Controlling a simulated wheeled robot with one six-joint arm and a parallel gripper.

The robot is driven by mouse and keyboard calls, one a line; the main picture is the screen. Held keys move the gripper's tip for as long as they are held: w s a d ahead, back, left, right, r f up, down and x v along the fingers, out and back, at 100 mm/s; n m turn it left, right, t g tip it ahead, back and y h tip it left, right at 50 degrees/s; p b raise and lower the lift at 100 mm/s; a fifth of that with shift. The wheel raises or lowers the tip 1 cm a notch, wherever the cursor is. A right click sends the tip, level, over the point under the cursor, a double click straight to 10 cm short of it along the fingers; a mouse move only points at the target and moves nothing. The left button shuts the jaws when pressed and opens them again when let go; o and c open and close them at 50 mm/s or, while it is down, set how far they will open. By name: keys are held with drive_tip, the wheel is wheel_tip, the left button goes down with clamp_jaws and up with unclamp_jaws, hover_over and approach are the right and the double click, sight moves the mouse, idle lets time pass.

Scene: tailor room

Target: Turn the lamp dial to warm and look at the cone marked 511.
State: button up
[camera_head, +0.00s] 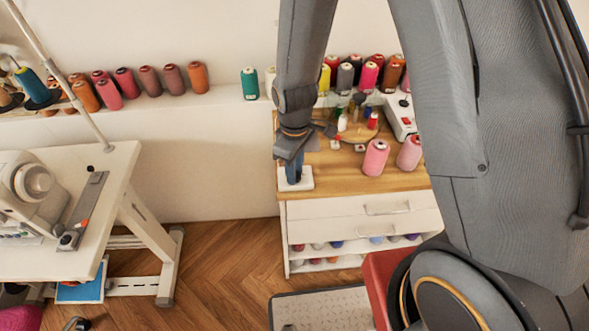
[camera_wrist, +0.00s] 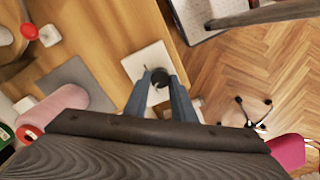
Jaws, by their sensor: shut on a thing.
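My gripper (camera_head: 294,178) points down at the front left corner of the wooden cabinet top, over a small white plate (camera_head: 306,182). In the wrist view the fingers (camera_wrist: 161,84) are shut on a round black dial (camera_wrist: 160,76) that sits on the white plate (camera_wrist: 148,60). I cannot read any setting on the dial. Two pink thread cones, one nearer (camera_head: 376,158) and one to its right (camera_head: 410,153), stand upright on the cabinet top. A pink cone (camera_wrist: 62,104) also shows at the left of the wrist view. No 511 marking is readable on any cone.
The wooden cabinet top (camera_head: 345,180) also holds a white box with a red switch (camera_head: 402,112) and several small spools. More cones line the wall ledge (camera_head: 180,103). A sewing machine table (camera_head: 110,175) stands at the left. Wood floor (camera_head: 225,250) lies clear between.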

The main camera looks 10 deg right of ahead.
drive_tip(key=shift+m, duration=2.1)
drive_tip(key=o, duration=1.1)
drive_tip(key=shift+c, duration=0.2)
drive_tip(key=shift+r, duration=0.15)
drive_tip(key=shift+r+b, duration=0.75)
drive_tip(key=shift+r, duration=3.05)
drive_tip(key=s+d+r+m+b, duration=0.1)
drive_tip(key=s+d+r+m, duration=0.1)
drive_tip(key=d, duration=0.2)
drive_tip(key=s+d+r+m+t+b, duration=0.1)
drive_tip(key=s+d+m, duration=0.1)
drive_tip(key=d, duration=0.2)
drive_tip(key=s+d+r+m+b, duration=0.1)
drive_tip(key=s+d+r+m, duration=0.1)
drive_tip(key=d, duration=0.3)
drive_tip(key=shift+s+r+m, duration=0.3)
drive_tip(key=shift+s, duration=0.2)
